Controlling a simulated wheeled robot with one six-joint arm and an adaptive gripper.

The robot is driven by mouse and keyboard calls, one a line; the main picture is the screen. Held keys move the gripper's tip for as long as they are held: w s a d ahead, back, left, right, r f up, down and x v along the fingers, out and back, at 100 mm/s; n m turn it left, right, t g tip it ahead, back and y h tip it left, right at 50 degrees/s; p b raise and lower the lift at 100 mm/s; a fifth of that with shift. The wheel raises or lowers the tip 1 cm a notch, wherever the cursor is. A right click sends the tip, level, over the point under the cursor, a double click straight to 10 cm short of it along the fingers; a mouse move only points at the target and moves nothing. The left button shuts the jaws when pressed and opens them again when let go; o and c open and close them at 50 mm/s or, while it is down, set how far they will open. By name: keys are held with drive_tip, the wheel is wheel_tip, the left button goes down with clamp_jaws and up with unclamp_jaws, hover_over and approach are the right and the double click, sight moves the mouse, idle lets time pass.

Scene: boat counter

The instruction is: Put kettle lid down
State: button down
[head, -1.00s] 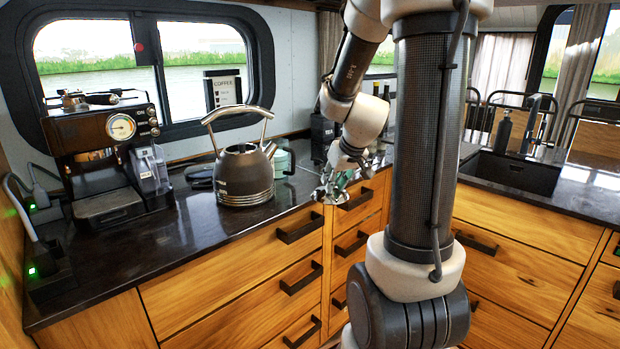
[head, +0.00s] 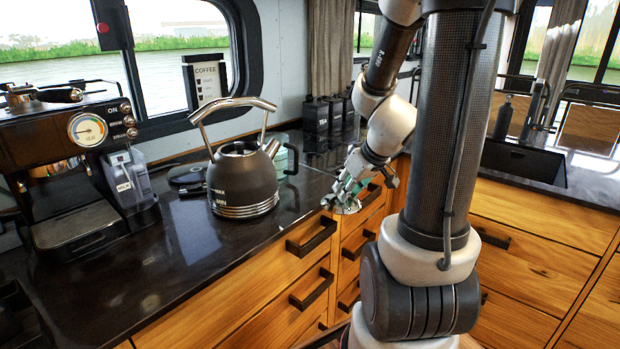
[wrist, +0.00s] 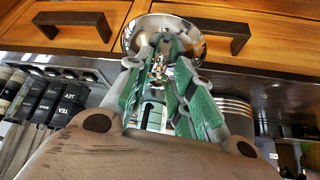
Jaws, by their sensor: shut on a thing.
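The kettle (head: 245,185), dark with a silver handle and base band, stands upright on the dark counter (head: 185,245) in the head view. Its top opening is uncovered. My gripper (head: 346,192) is to the right of the kettle, by the counter's front edge and above the drawers. It is shut on the shiny kettle lid (head: 345,207). In the wrist view the lid (wrist: 135,35) is a round polished disc beyond the green finger pads of my gripper (wrist: 163,75). The kettle's banded base (wrist: 235,108) shows partly behind the right finger.
A coffee machine (head: 65,150) stands on the left of the counter. A dark flat object (head: 188,176) lies left of the kettle, and a pale green vessel (head: 282,158) stands behind it. Dark canisters (head: 318,116) stand farther back. The counter in front of the kettle is clear.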

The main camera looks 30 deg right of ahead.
drive_tip(key=w, duration=0.5)
drive_tip(key=w+a, duration=0.1)
drive_tip(key=w, duration=0.9)
drive_tip(key=shift+w+a, duration=0.25)
drive_tip(key=shift+w, duration=0.1)
drive_tip(key=shift+w+f, duration=0.15)
drive_tip(key=shift+f, duration=0.3)
drive_tip(key=c, duration=1.2)
unclamp_jaws()
drive_tip(key=shift+c, duration=0.2)
